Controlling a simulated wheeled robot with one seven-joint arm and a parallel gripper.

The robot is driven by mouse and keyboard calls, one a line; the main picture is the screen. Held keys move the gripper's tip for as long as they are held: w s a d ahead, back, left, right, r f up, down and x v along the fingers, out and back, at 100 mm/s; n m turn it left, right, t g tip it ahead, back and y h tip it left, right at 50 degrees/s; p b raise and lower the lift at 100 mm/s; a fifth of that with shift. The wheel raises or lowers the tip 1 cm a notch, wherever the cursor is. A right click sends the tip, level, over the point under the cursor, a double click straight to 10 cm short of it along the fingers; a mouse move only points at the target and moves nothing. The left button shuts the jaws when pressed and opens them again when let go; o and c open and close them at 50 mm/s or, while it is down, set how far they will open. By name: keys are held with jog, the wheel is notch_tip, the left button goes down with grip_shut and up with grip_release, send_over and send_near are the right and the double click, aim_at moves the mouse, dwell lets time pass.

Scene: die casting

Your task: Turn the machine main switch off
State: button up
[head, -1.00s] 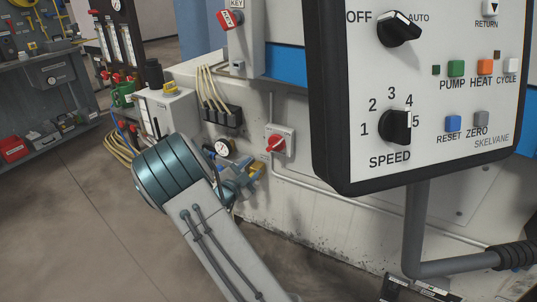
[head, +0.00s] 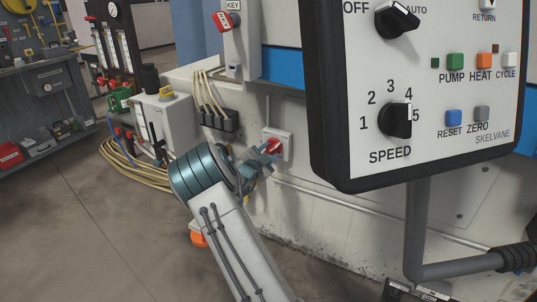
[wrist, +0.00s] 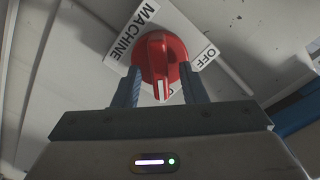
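The machine main switch is a red rotary knob (wrist: 163,60) on a white plate (head: 286,146), set low on the pale machine wall. In the wrist view it carries a raised grip bar with a white mark at its lower end. The label MACHINE is at upper left and the label OFF (wrist: 209,56) is to the right. The grip bar points down the picture, not at OFF. My gripper (head: 264,156) is at the switch; in the wrist view its two fingers (wrist: 161,72) stand apart on either side of the grip bar. Contact cannot be told. The lower label is mostly hidden.
A control panel (head: 430,165) on a grey post (head: 418,225) hangs close at the right. A key switch (head: 227,22) is above. Cables enter a black block (head: 218,120) left of the switch. Coiled hoses (head: 125,160) and a workbench (head: 40,95) are farther left.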

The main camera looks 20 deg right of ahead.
grip_shut()
dwell(0.3)
jog(key=n+p, duration=0.2)
jog(key=n, duration=0.1)
jog(key=shift+r+n, duration=0.15)
jog(key=shift+n, duration=0.25)
jog(key=n+p, duration=0.3)
jog(key=n, duration=0.2)
jog(key=shift+w+a+n, duration=0.1)
jog(key=shift+n, duration=0.2)
jog(key=n+p, duration=0.2)
jog(key=n, duration=0.2)
jog(key=shift+w, duration=0.1)
jog(key=shift+a+n+p, duration=0.1)
jog(key=shift+n+p, duration=0.55)
jog(key=shift+n, duration=1.55)
jog(key=shift+f, duration=0.2)
